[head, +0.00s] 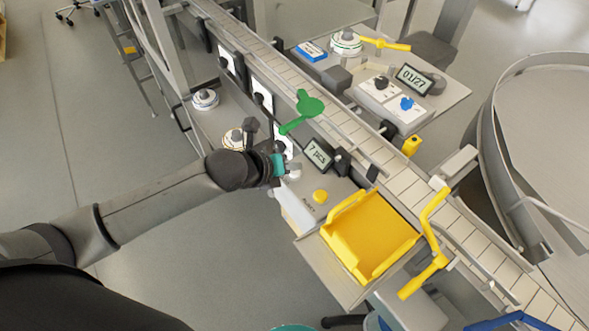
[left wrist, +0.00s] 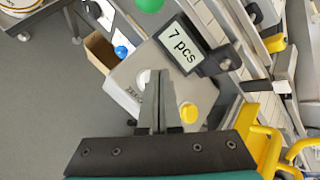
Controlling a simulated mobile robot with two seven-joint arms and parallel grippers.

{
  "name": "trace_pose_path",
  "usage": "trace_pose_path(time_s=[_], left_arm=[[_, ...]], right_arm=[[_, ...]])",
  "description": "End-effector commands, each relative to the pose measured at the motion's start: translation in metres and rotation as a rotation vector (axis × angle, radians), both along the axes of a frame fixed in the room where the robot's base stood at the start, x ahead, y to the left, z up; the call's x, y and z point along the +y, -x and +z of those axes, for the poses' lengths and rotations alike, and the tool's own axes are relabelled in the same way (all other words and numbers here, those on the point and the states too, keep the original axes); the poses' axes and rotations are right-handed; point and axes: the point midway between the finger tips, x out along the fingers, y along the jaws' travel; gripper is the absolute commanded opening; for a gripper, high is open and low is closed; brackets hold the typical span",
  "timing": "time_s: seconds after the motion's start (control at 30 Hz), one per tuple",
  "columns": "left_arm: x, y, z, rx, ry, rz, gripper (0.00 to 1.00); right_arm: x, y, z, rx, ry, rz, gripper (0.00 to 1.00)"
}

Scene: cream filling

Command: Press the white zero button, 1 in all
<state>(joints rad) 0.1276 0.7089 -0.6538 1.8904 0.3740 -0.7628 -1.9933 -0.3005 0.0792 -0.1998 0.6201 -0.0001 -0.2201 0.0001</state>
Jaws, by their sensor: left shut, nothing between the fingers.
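The counting scale (head: 318,205) stands beside the conveyor, with a display (head: 319,154) that reads "7 pcs"; the display also shows in the left wrist view (left wrist: 183,52). My left gripper (head: 287,169) is shut and empty, over the scale's left end. My right gripper is not in view.
A yellow tray (head: 372,235) stands right of the buttons. A green-handled lever (head: 303,111) and a yellow handle (head: 427,255) rise near the conveyor (head: 345,120). A second scale display (head: 413,79) reads "01/27". Open floor lies left.

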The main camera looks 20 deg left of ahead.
Motion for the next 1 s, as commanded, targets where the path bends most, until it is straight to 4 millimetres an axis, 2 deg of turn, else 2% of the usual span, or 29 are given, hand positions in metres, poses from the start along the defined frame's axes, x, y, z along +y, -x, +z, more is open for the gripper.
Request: trace_pose_path(time_s=[1.0], left_arm=[[0.0001, 0.0006, -0.0093, 0.002, 0.0, -0.001, 0.0]], right_arm=[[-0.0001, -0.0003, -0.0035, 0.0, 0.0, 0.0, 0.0]])
